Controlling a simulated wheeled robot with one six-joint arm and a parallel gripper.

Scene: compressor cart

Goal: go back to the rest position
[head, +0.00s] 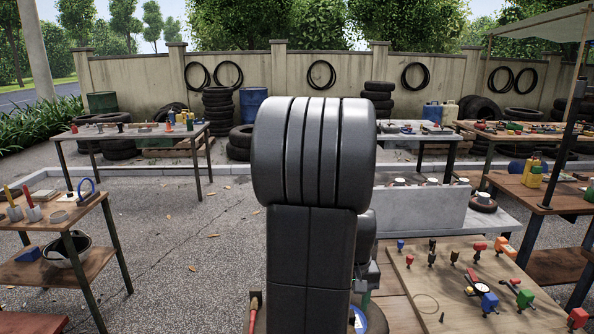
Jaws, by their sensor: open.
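My own dark arm (312,180) stands upright in the middle of the head view and hides what is behind it. My gripper does not show; it is out of the picture or behind the arm. A wooden board (430,308) with several small coloured fittings lies on the bench at the lower right. Among them are a blue fitting (489,302) and a green fitting (525,299). No thing is seen held.
A wooden table (540,190) stands at the right. The paved floor (190,240) left of my arm is mostly clear.

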